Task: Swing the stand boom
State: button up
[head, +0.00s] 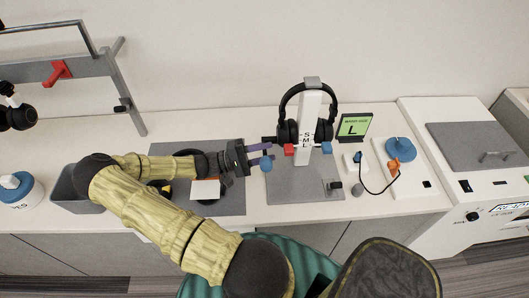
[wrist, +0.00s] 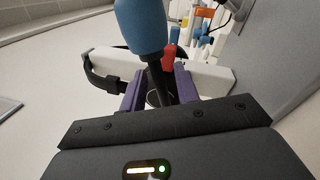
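The headset stand has a white post (head: 309,125) marked with size letters, with black headphones (head: 287,132) hung on it. Red and blue blocks flank the post low down. A blue knob (head: 266,164) sits left of the post, at my fingertips; I take it to be the boom's handle. In the wrist view the blue knob (wrist: 140,25) tops a black rod (wrist: 157,78) that stands between my two purple fingers. My gripper (head: 260,153) reaches in from the left, its fingers apart around the rod, with a gap seeming to show. The boom's joint is hidden.
A grey mat (head: 230,205) lies under my arm, with dark items and a white block on it. Right of the stand are a green-screened display (head: 353,127) reading L, a blue disc (head: 401,149) and a cabled orange piece (head: 394,168). A grey bin (head: 62,190) stands left.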

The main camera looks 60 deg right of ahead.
jog(key=b+v, duration=0.1)
jog(key=v, duration=0.6)
jog(key=shift+w+b, duration=0.15)
jog(key=shift+b, duration=0.25)
jog(key=shift+a, duration=0.15)
